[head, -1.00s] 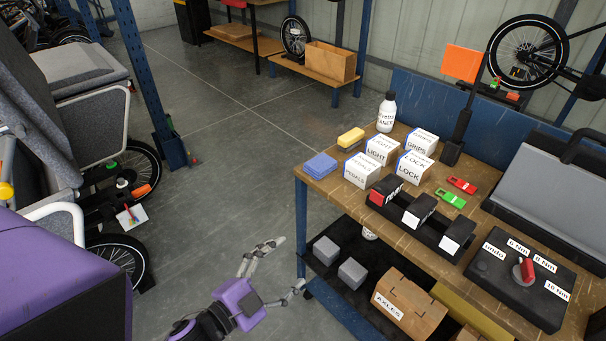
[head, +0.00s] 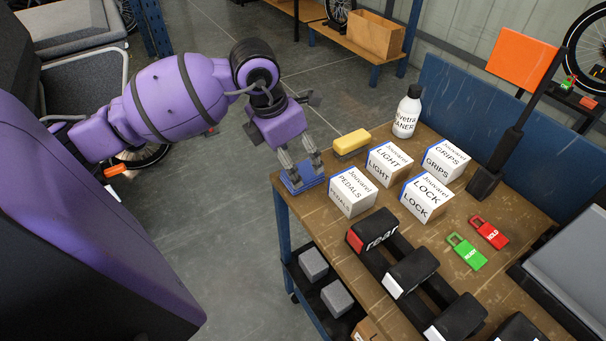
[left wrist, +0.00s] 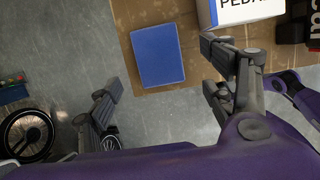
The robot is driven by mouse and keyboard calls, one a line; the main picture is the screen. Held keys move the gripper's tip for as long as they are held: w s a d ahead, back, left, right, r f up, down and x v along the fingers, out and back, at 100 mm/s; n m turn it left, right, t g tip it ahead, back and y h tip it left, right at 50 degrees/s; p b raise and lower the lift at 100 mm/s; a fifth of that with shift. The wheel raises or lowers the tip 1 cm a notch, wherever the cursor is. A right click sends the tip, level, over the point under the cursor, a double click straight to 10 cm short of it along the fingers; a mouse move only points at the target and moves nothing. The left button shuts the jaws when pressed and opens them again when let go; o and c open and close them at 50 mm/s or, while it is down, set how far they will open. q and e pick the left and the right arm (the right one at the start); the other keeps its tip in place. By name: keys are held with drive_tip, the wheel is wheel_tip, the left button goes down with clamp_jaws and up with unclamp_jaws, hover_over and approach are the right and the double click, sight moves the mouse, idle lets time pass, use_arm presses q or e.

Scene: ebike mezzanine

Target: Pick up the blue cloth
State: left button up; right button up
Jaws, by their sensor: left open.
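The blue cloth (head: 303,185) is a flat folded rectangle near the left corner of the wooden table. In the head view my left gripper (head: 306,173) is over it, pointing down, and its fingers hide part of it. In the left wrist view the cloth (left wrist: 158,56) lies flat between the two spread fingers of the open, empty gripper (left wrist: 160,68), with gaps on both sides. I cannot tell how high the fingertips are above the cloth. My right gripper is not in view.
The white PEDALS box (head: 352,192) stands close beside the cloth, and a yellow sponge-like block (head: 352,143) lies behind. A white bottle (head: 407,112), more boxes and a black rack with a "rear" block (head: 372,232) share the table (head: 340,243). Floor is open beyond the left edge.

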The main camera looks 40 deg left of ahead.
sight(301, 172)
use_arm(q)
drive_tip(key=x, duration=0.4)
drive_tip(key=shift+w+d+f, duration=0.1)
drive_tip(key=shift+w+f, duration=0.2)
drive_tip(key=shift+f, duration=0.2)
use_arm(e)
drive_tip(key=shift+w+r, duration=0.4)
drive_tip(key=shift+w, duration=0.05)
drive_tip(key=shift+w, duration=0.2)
use_arm(q)
drive_tip(key=shift+f, duration=0.25)
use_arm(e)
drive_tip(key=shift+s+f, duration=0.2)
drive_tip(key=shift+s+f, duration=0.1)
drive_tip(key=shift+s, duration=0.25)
